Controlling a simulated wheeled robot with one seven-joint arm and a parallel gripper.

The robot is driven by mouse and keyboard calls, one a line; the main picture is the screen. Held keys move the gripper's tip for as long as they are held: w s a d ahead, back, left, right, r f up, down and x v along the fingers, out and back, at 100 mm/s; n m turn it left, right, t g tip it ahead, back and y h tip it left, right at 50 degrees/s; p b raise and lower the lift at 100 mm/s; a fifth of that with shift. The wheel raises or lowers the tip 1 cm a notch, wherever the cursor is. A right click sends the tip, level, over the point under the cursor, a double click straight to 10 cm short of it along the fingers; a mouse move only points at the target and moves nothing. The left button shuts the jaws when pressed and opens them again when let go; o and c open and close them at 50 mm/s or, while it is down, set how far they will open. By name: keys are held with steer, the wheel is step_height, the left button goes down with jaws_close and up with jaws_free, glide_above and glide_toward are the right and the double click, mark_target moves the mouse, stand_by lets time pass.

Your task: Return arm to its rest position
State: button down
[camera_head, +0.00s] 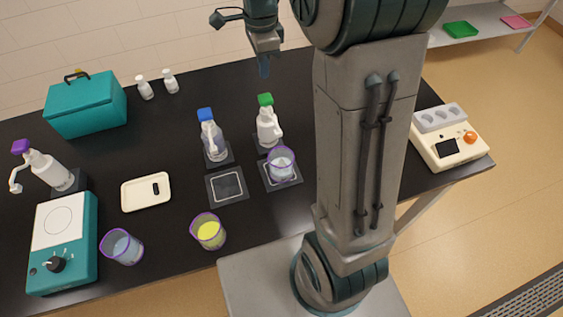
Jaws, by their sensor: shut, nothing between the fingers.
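My arm rises from the lower middle of the head view, with its large grey links standing in front of the right part of the bench. My gripper (264,66) is at the top centre, pointing down above the back of the black bench (165,130). Its fingers are together and hold nothing. It is apart from the bottles below it.
Below my gripper stand a green-capped bottle (268,122), a blue-capped bottle (212,138) and a beaker (281,164). A yellow-filled beaker (209,232) and another beaker (122,247) are near the front edge. A beige device (449,140) stands right of my arm.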

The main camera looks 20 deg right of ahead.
steer(key=shift+r, duration=0.25)
stand_by(0.3)
steer(key=s+n+t+b, duration=0.2)
steer(key=s+n+t, duration=0.1)
steer(key=s+n, duration=1.5)
steer(key=s, duration=0.3)
steer(key=shift+r+t, duration=0.2)
steer(key=shift+t, duration=0.2)
